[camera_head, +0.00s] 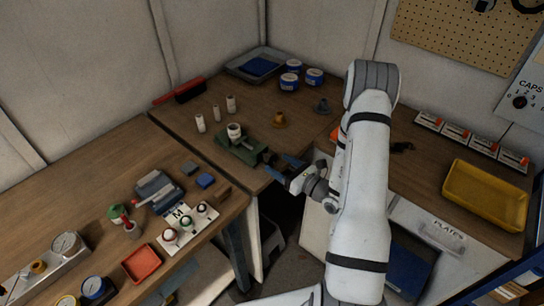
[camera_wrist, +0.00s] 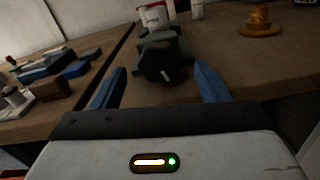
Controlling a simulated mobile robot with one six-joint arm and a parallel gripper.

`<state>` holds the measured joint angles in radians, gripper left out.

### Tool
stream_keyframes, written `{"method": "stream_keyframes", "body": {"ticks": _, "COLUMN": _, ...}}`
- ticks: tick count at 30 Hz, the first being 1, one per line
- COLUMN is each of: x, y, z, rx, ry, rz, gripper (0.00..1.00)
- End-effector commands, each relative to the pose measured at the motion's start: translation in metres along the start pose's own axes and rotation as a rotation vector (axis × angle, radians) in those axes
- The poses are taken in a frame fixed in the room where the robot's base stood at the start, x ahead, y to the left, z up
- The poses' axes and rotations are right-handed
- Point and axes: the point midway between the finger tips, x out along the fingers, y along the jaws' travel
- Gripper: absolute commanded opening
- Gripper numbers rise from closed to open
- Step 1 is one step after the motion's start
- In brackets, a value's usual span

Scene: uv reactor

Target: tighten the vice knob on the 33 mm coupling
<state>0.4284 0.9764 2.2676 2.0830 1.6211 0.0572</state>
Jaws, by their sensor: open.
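A green vice (camera_head: 240,147) stands near the front edge of the workbench, and a white coupling (camera_head: 235,131) sits upright in it. In the wrist view the vice (camera_wrist: 166,45) is straight ahead, with the white, red-marked coupling (camera_wrist: 152,17) at its far end, cut off at the top. The dark vice knob (camera_wrist: 162,63) faces me; in the head view the knob (camera_head: 269,158) is at the vice's right end. My gripper (camera_head: 277,170) is open and empty, its blue fingers (camera_wrist: 160,78) to either side of the knob in the wrist view.
Several white fittings (camera_head: 216,112) stand behind the vice. An orange flanged part (camera_head: 279,120) and a grey one (camera_head: 322,106) lie to the right. Blue-labelled tins (camera_head: 289,81) and a grey tray (camera_head: 257,64) are at the back. A yellow tray (camera_head: 485,194) is at far right.

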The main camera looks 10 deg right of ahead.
Motion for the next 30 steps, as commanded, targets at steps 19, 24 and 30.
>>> {"method": "stream_keyframes", "body": {"ticks": 19, "x": 0.044, "y": 0.0, "z": 0.001, "rx": 0.0, "ry": 0.0, "rz": 0.0, "gripper": 0.69}}
{"method": "stream_keyframes", "body": {"ticks": 24, "x": 0.044, "y": 0.0, "z": 0.001, "rx": -0.001, "ry": 0.0, "rz": 0.0, "gripper": 0.55}}
{"method": "stream_keyframes", "body": {"ticks": 30, "x": 0.044, "y": 0.0, "z": 0.001, "rx": -0.001, "ry": 0.0, "rz": 0.0, "gripper": 0.38}}
